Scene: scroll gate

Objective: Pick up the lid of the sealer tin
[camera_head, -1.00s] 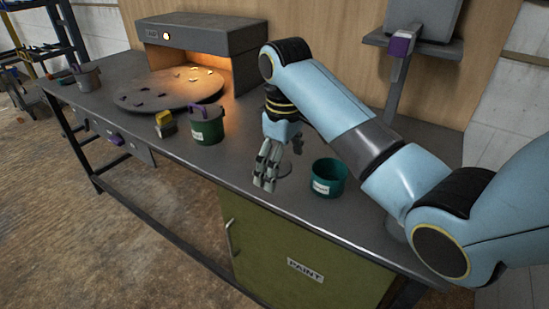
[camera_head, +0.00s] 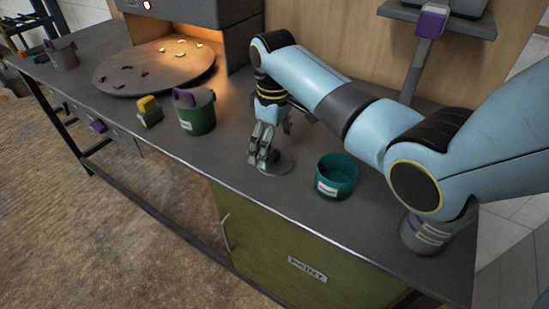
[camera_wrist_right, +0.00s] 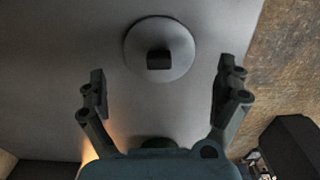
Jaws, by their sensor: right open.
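The lid is a flat grey disc, seen in the head view (camera_head: 284,168) on the bench top beside the open teal tin. It also shows in the right wrist view (camera_wrist_right: 182,60), with a dark block-like knob (camera_wrist_right: 159,60) at its middle. My right gripper (camera_head: 263,159) is at the lid in the head view, fingers pointing down and partly hiding it. In the right wrist view its two fingers (camera_wrist_right: 162,78) are spread wide and empty, with the lid ahead between and beyond the tips. The teal tin (camera_head: 336,178) is labelled, but I cannot read it. My left gripper is out of view.
A green tin (camera_head: 197,112) with a purple part and a yellow-topped block (camera_head: 149,111) stand left of the gripper. A grey tin (camera_head: 426,235) is at the right, partly behind my arm. A round turntable (camera_head: 150,72) lies farther back. The bench's front edge is close.

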